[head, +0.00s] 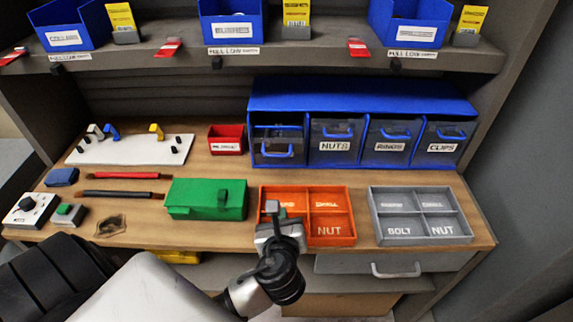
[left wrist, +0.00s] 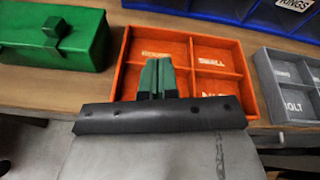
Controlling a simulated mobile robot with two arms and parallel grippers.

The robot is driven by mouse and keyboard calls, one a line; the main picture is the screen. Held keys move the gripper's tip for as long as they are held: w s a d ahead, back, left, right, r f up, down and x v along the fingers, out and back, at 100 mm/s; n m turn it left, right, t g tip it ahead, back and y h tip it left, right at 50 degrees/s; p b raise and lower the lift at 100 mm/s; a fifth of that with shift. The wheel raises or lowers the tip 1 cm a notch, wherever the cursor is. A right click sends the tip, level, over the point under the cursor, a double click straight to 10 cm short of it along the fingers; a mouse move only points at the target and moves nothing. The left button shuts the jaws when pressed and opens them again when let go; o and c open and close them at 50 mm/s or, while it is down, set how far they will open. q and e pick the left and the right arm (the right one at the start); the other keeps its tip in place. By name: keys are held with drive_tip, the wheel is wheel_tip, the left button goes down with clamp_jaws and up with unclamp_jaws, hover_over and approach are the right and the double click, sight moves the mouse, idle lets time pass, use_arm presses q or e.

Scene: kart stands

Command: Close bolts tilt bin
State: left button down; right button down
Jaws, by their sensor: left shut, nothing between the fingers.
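The blue tilt-bin cabinet (head: 360,97) stands at the back right of the worktop with a row of dark, clear-fronted bins. The leftmost bin (head: 279,141) looks different from the others: its front seems tipped outward, its blue handle sits lower and no label is readable. The bins marked NUTS (head: 336,143), RINGS (head: 390,147) and CLIPS (head: 440,147) look upright and closed. My left gripper (head: 272,210) is shut and empty over the orange tray, in front of the leftmost bin and apart from it. Its fingers show in the left wrist view (left wrist: 157,78). My right gripper is out of view.
The orange divided tray (head: 332,240) and a grey divided tray (head: 375,215) lie in front of the cabinet. A green box (head: 206,199) is left of the orange tray, a small red bin (head: 226,138) left of the cabinet. A shelf with blue bins hangs above.

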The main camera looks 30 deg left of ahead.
use_arm(q)
drive_tip(key=w+a+m, duration=0.1)
drive_tip(key=w, duration=0.2)
drive_tip(key=w+a+m+p, duration=0.1)
drive_tip(key=w+a, duration=0.1)
drive_tip(key=w, duration=0.1)
drive_tip(key=w+a+m+t, duration=0.1)
drive_tip(key=w+a, duration=0.1)
drive_tip(key=w, duration=0.1)
drive_tip(key=shift+w+f+y+p, duration=0.1)
drive_tip(key=shift+w+y+p, duration=0.2)
drive_tip(key=w+a+r, duration=0.1)
drive_tip(key=w+r+p, duration=0.1)
drive_tip(key=shift+w+a, duration=0.35)
drive_tip(key=shift+w, duration=0.05)
